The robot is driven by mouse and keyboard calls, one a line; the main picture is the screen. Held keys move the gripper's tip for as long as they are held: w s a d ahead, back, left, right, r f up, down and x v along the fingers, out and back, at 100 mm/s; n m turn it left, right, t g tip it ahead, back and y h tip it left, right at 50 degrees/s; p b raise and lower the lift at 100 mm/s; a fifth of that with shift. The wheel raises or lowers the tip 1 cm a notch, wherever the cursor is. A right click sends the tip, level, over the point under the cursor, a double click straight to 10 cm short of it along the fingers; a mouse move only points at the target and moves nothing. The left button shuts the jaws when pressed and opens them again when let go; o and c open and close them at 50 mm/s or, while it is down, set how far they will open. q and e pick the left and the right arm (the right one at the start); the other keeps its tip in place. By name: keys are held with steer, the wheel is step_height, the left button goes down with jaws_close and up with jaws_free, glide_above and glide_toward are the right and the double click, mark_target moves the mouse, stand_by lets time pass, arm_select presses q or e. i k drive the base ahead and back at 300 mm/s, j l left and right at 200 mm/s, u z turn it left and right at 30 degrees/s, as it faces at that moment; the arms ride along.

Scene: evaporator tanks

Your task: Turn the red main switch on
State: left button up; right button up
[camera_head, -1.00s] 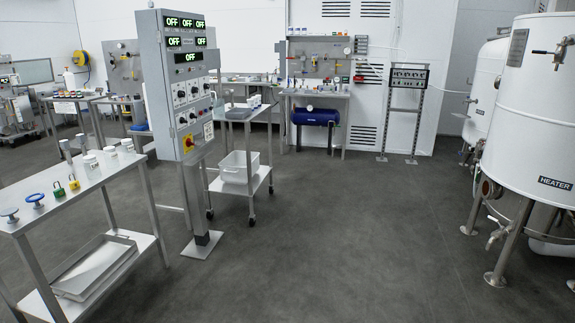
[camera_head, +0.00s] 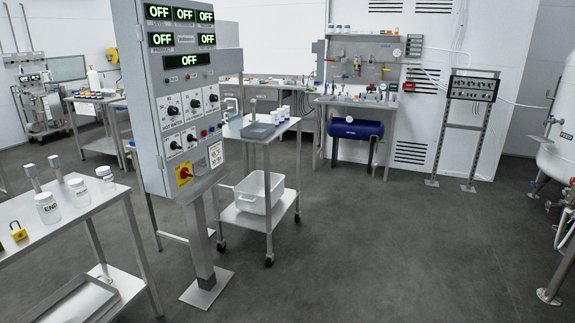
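The red main switch (camera_head: 184,173) is a red rotary handle on a yellow plate, low on the front of the grey control panel (camera_head: 151,117). The panel stands upright on a post, left of the middle of the head view. Its green displays (camera_head: 187,60) all read OFF. Black knobs and small switches sit between the displays and the main switch. Neither of my grippers shows in the head view.
A steel table (camera_head: 66,219) with jars and a yellow padlock stands at the left, close to the panel post. A wheeled cart (camera_head: 284,129) with a white bin (camera_head: 259,192) stands behind the panel. The floor (camera_head: 370,250) at centre right is clear. A white tank (camera_head: 562,130) is at the right edge.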

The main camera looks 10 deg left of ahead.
mark_target(184, 174)
steer(key=i+l+u, duration=0.1)
steer(key=i, duration=1.65)
